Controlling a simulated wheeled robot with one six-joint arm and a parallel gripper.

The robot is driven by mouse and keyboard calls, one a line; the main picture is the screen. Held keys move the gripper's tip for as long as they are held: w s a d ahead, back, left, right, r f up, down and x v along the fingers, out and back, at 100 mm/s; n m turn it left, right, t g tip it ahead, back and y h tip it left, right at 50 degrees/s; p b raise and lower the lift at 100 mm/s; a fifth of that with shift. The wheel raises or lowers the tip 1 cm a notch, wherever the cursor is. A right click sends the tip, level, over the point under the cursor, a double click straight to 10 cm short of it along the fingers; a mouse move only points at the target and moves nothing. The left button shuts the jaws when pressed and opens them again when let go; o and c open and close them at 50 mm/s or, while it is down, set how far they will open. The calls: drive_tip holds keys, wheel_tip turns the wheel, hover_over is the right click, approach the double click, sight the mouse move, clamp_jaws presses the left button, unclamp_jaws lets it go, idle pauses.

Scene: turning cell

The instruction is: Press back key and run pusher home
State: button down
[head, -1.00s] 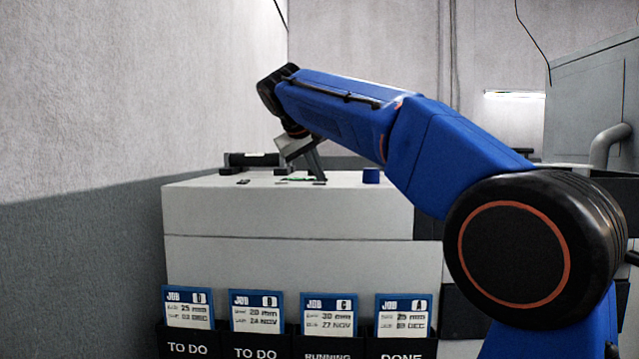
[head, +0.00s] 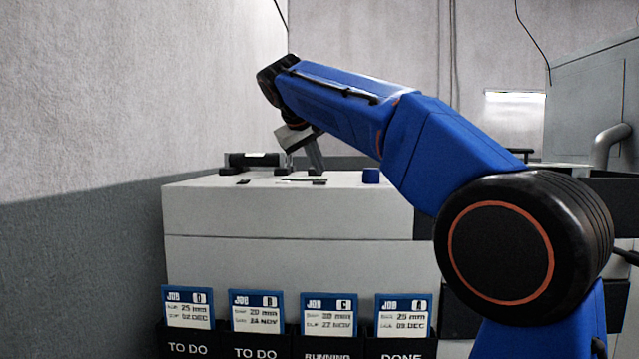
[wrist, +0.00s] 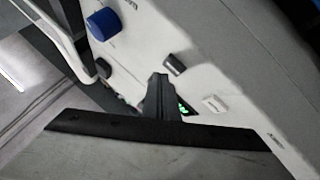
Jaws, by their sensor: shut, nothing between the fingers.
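My gripper (head: 319,167) is shut and empty, pointing down just over the pale machine top (head: 205,206). In the wrist view its closed fingertips (wrist: 159,78) are close to a dark key (wrist: 175,64) and overlap part of a small green-lit display (wrist: 184,109). A pale key (wrist: 215,104) sits to the right of the display. A blue knob (wrist: 104,23) stands at upper left, and it also shows in the head view (head: 371,175). The key labels are too blurred to read, so I cannot tell which is the back key. I cannot identify the pusher for certain.
A dark cylindrical part (head: 253,160) lies at the back of the machine top. Job cards (head: 329,314) stand in black holders along the front. A pale rail (wrist: 62,40) runs at left in the wrist view. A wall closes the left side.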

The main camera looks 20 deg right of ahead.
sight(318, 182)
drive_tip(key=shift+r, duration=2.45)
